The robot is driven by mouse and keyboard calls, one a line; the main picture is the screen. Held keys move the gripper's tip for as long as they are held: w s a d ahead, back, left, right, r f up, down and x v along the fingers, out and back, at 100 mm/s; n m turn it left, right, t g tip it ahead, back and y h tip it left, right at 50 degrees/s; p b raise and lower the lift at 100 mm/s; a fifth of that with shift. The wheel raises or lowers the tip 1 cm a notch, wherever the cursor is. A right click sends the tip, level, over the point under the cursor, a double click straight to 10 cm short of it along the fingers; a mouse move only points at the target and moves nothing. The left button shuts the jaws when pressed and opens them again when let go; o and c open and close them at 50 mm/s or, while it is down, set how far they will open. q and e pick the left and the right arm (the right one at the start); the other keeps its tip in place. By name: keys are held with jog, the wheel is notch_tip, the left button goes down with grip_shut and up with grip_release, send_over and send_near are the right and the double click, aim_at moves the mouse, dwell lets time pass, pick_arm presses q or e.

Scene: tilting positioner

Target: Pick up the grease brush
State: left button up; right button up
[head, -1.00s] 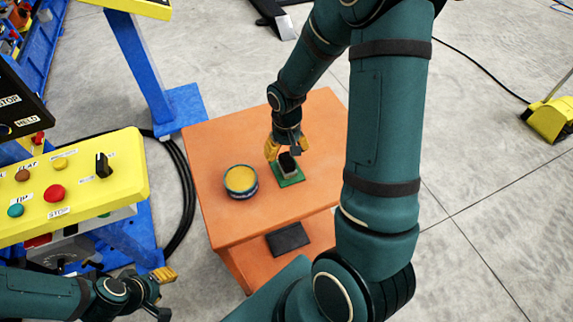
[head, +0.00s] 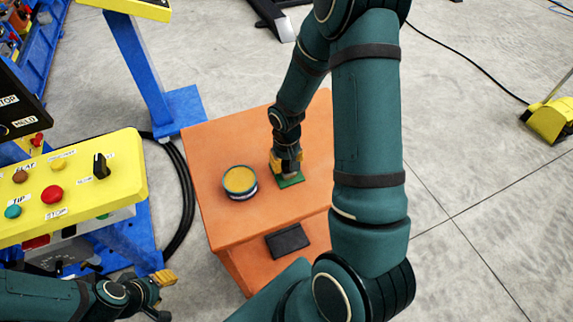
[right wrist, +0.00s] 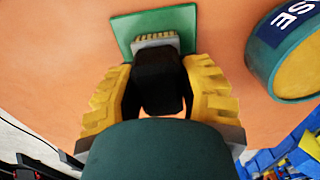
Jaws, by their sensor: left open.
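The grease brush (right wrist: 158,75) has a black handle block and pale bristles. In the right wrist view it stands on a green pad (right wrist: 125,32) on the orange table. My right gripper (right wrist: 158,66) has its yellow fingers on both sides of the handle. Whether they press on it or leave a thin gap is unclear. In the head view my right gripper (head: 287,168) is down over the green pad (head: 291,181) and hides the brush. My left gripper (head: 164,294) is open and empty at the lower left, away from the table.
A round tin of yellow grease (head: 240,181) stands on the orange table (head: 230,220), left of the pad. A dark flat item (head: 288,241) lies on the table's lower shelf. A yellow control panel (head: 75,185) with buttons and a blue frame stand to the left.

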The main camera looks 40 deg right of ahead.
grip_shut()
notch_tip(320, 180, up, 10)
jog(key=shift+r+p, duration=0.1)
jog(key=shift+p, duration=0.6)
jog(key=shift+c, duration=0.4)
grip_release()
jog(key=shift+c, duration=0.2)
jog(key=shift+a, duration=0.1)
dwell(1.0)
